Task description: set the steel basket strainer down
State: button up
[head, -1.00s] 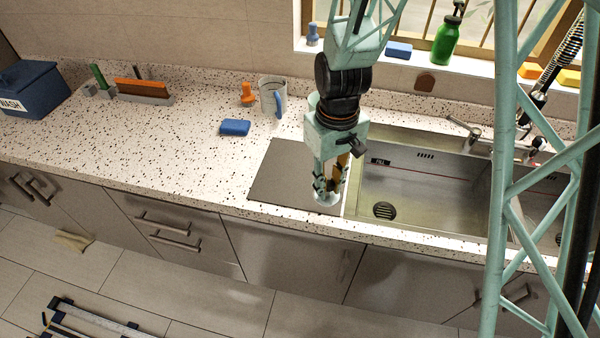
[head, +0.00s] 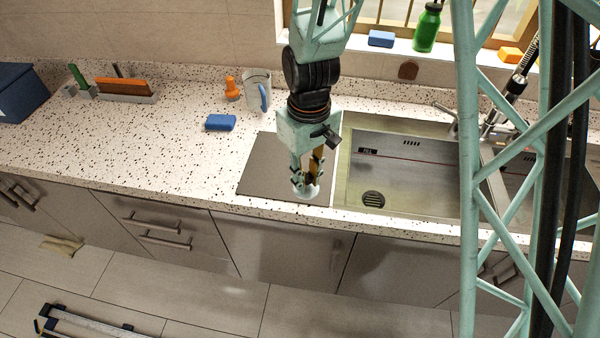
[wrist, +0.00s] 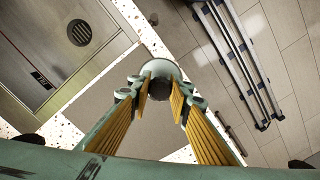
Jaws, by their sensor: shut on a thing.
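The steel basket strainer (head: 305,193) is a small, pale metal, round piece at the tip of my gripper (head: 307,178). My gripper points down with its fingers shut on it. In the wrist view the strainer (wrist: 160,68) shows as a light rounded rim between and beyond the yellow-padded fingertips (wrist: 162,86). The gripper is over the front right part of the grey-brown panel (head: 265,172), left of the sink (head: 420,185). I cannot tell whether the strainer touches the panel. The fingers hide part of the strainer.
The sink has a round drain (head: 373,199) near its front left. Behind the panel are a blue sponge (head: 220,122), a mug with a blue handle (head: 257,88) and an orange stopper-like item (head: 232,88).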

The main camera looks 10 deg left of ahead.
jog(key=shift+w+a+f+p, duration=0.2)
jog(key=shift+w+a, duration=1)
jog(key=shift+w, duration=0.95)
jog(key=shift+w+a+f+p, duration=0.1)
jog(key=shift+w+a+f, duration=0.15)
jog(key=shift+w+a, duration=1.45)
jog(key=shift+w+a+f+p, duration=0.2)
jog(key=shift+w+a, duration=0.55)
jog(key=shift+w, duration=1.8)
jog(key=shift+w, duration=0.1)
jog(key=shift+w+a, duration=0.25)
jog(key=shift+w, duration=0.15)
jog(key=shift+s+f, duration=0.1)
jog(key=shift+f, duration=1.75)
jog(key=shift+f, duration=0.1)
jog(key=o, duration=0.9)
jog(key=shift+r, duration=6.15)
